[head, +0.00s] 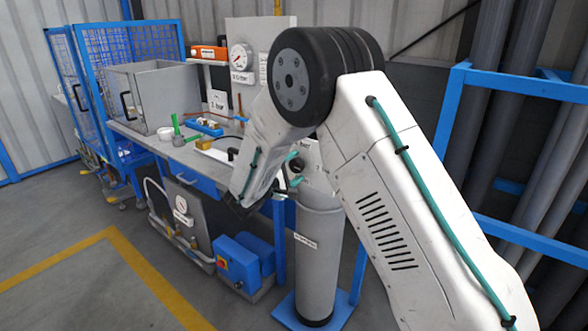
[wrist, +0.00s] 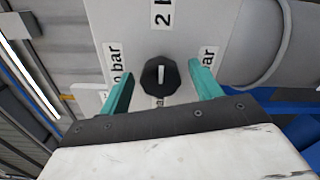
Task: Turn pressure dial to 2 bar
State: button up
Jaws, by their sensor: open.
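The pressure dial (wrist: 160,77) is a dark, many-sided knob with a white pointer line, on a pale panel (wrist: 190,20) in the wrist view. The line stands nearly upright in the picture, towards the "2 b…" label (wrist: 162,14) above it. Partly hidden "bar" labels lie left (wrist: 115,65) and right (wrist: 208,57) of the dial. My gripper (wrist: 159,71) is open, with one teal finger on each side of the dial and a gap between each finger and the knob. In the head view my arm partly hides my gripper and the panel.
A grey cylinder (head: 318,250) stands on a blue base below the panel. A workbench (head: 180,152) with a grey box (head: 158,92) and a round gauge (head: 240,57) is to the left. A blue frame (head: 520,88) and pipes are to the right. Open floor lies at front left.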

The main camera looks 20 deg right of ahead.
jog(key=v, duration=0.7)
jog(key=shift+s+a, duration=0.2)
jog(key=shift+a, duration=0.1)
jog(key=s+d+m+g+y, duration=0.1)
jog(key=s+d+g, duration=0.25)
jog(key=s, duration=0.25)
jog(key=s+d+r+m+g+y, duration=0.1)
jog(key=s+d+g, duration=0.25)
jog(key=s, duration=0.35)
jog(key=s+d+m+g+y, duration=0.1)
jog(key=s+d+g, duration=0.1)
jog(key=s+g, duration=0.3)
jog(key=s+r+m+t+y, duration=0.1)
jog(key=s+r+m+y, duration=0.1)
jog(key=s, duration=0.6)
jog(key=s+r+m+t+y, duration=0.1)
jog(key=s+r+m+y, duration=0.1)
jog(key=s+r+y, duration=0.3)
jog(key=s+d+r+m+y, duration=0.1)
jog(key=s+r+m+y, duration=0.2)
jog(key=s, duration=0.9)
jog(key=shift+s+r+t+y, duration=0.2)
jog(key=shift+r+t+y, duration=0.2)
jog(key=shift+y, duration=0.4)
